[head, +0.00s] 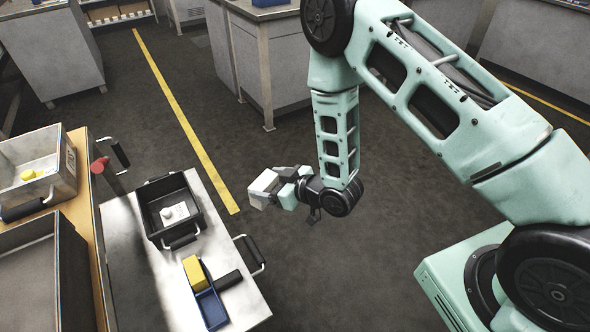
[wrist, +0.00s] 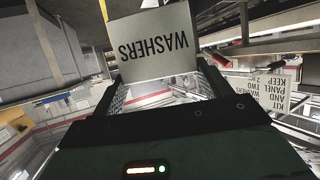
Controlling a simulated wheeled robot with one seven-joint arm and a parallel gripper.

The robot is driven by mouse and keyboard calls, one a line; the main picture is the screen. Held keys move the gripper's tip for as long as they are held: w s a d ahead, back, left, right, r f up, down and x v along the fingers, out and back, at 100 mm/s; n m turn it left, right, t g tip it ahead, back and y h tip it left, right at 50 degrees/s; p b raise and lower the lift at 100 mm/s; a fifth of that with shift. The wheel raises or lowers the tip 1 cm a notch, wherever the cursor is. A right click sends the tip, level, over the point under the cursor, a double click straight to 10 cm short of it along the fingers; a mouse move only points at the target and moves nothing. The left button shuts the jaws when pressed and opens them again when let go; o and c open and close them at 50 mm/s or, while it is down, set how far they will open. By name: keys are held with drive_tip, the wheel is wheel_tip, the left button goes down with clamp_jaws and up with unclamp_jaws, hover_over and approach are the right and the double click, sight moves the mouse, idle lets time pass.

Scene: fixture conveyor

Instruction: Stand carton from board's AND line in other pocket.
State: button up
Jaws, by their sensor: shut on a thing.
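My gripper (head: 276,187) is shut on a pale grey-white carton (head: 264,184), held in the air over the floor to the right of the metal table. In the wrist view the carton (wrist: 160,42) sits between the fingers, its face reading "WASHERS" upside down. A white board (wrist: 272,92) at the right of the wrist view shows upside-down lines with "KIT", "AND", "PANEL", "TWO", "WASHERS" and "KEEP"; part is hard to read. A blue holder (head: 212,311) lies on the metal table. A yellow block (head: 196,272) fills its far part; its near part looks empty.
The metal table (head: 140,270) bears a black bin (head: 158,222) with a white item (head: 175,213) inside, and a dark block (head: 228,281) beside the blue holder. A red-topped post (head: 100,163) stands at the table's left. Grey bins (head: 40,185) stand farther left. Floor between table and arm is clear.

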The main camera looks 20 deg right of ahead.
drive_tip(key=s+a+f+n+g+y+b, duration=0.2)
drive_tip(key=s+a+f+n+g+b, duration=0.3)
drive_tip(key=s+a, duration=0.3)
drive_tip(key=s+a+f+n+g+y+b, duration=0.3)
drive_tip(key=s+a+n+g, duration=0.4)
drive_tip(key=a, duration=0.6)
drive_tip(key=shift+s+f+n+g+b, duration=0.4)
drive_tip(key=shift+s+f+g+b, duration=0.4)
drive_tip(key=shift+b, duration=0.45)
drive_tip(key=shift+w+d, duration=0.1)
drive_tip(key=shift+f+b, duration=2.3)
drive_tip(key=shift+f, duration=1.2)
drive_tip(key=shift+f+b, duration=0.4)
drive_tip(key=shift+f, duration=0.15)
drive_tip(key=o, duration=1)
drive_tip(key=shift+o, duration=0.2)
